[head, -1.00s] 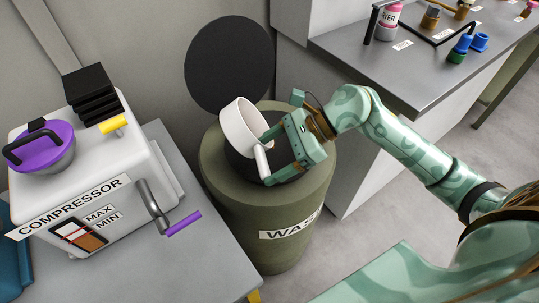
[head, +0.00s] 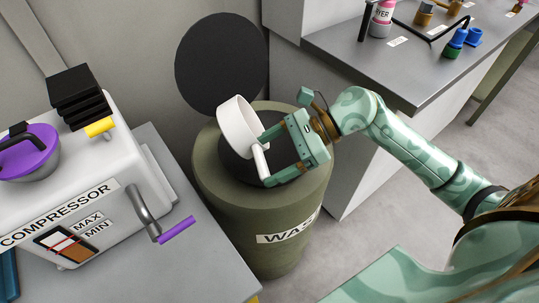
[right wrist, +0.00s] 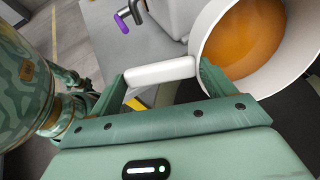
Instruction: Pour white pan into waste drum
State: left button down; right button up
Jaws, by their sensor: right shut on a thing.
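The white pan (head: 233,128) is tilted above the dark open mouth of the green waste drum (head: 274,215). In the right wrist view, the pan (right wrist: 208,35) holds an orange-brown liquid (right wrist: 245,38). My right gripper (head: 264,160) is shut on the pan's white handle, which lies between the fingers in the right wrist view (right wrist: 160,72). The pan's inside is hidden in the head view, and no falling stream shows. The drum's round black lid (head: 222,62) stands open behind it.
A white compressor (head: 90,215) with a purple-capped pot (head: 28,160) and a purple-handled lever (head: 176,230) stands on a grey table at left. A grey counter (head: 405,75) with bottles and small fittings is at the upper right. Bare floor lies at right.

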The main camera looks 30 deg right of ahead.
pick_arm(q)
jog(key=shift+g, duration=0.3)
jog(key=shift+s+f+b, duration=0.35)
jog(key=shift+f+b, duration=0.35)
jog(key=shift+b, duration=0.05)
jog(key=shift+s+f+b, duration=0.3)
jog(key=shift+f+b, duration=0.35)
jog(key=shift+b, duration=0.1)
jog(key=shift+s+f+b, duration=0.35)
jog(key=shift+f+b, duration=0.35)
jog(key=shift+b, duration=0.05)
pick_arm(e)
jog(key=shift+s+d+f+t+y, duration=0.15)
jog(key=shift+d+f+y, duration=0.1)
jog(key=shift+d+y, duration=0.25)
jog(key=shift+s+d+f+t+y, duration=0.15)
jog(key=shift+d+f+y, duration=0.1)
jog(key=shift+y, duration=0.35)
